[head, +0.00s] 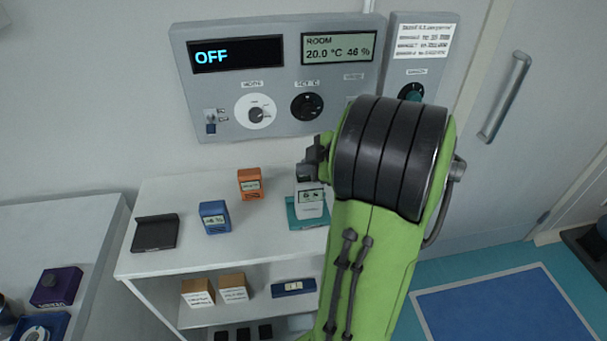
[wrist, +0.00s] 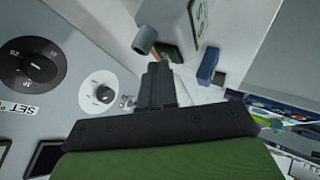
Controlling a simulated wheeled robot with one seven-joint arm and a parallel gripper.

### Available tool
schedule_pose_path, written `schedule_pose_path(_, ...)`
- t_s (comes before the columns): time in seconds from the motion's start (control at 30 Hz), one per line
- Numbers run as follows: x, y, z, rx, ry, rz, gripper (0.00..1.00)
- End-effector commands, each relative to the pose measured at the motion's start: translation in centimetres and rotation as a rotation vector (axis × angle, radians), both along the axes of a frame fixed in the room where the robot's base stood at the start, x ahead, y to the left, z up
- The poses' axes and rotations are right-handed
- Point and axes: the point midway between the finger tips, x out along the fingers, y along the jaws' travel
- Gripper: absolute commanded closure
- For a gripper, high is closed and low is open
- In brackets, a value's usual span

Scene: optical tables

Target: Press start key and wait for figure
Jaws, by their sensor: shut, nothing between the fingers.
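A small white-grey instrument (head: 310,202) stands on a teal mat (head: 294,222) on the shelf unit's white top. Its face carries a short dark figure, too small to read surely. Its upper part is partly hidden by my gripper. I cannot make out a start key on it. My gripper (head: 312,158) is at or just above the instrument's top in the head view; whether it touches cannot be told. In the wrist view my gripper (wrist: 157,72) has its fingers together with nothing between them.
A wall panel (head: 283,130) behind bears a display reading OFF (head: 237,54), a room display (head: 339,47) and knobs. An orange block (head: 250,184), a blue block (head: 214,217) and a black holder (head: 155,233) stand left of the instrument. A door (head: 535,130) is at right.

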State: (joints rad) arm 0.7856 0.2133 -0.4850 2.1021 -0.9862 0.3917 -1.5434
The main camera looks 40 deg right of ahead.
Motion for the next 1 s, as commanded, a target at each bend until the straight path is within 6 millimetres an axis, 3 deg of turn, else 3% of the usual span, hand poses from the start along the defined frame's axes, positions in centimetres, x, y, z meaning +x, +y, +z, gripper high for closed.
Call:
schedule_pose_path(0.83,0.0,0.0,1.8,0.0,0.001,0.001,1.0)
schedule_pose_path(1.0,0.0,0.0,3.2,0.0,0.0,0.0,1.0)
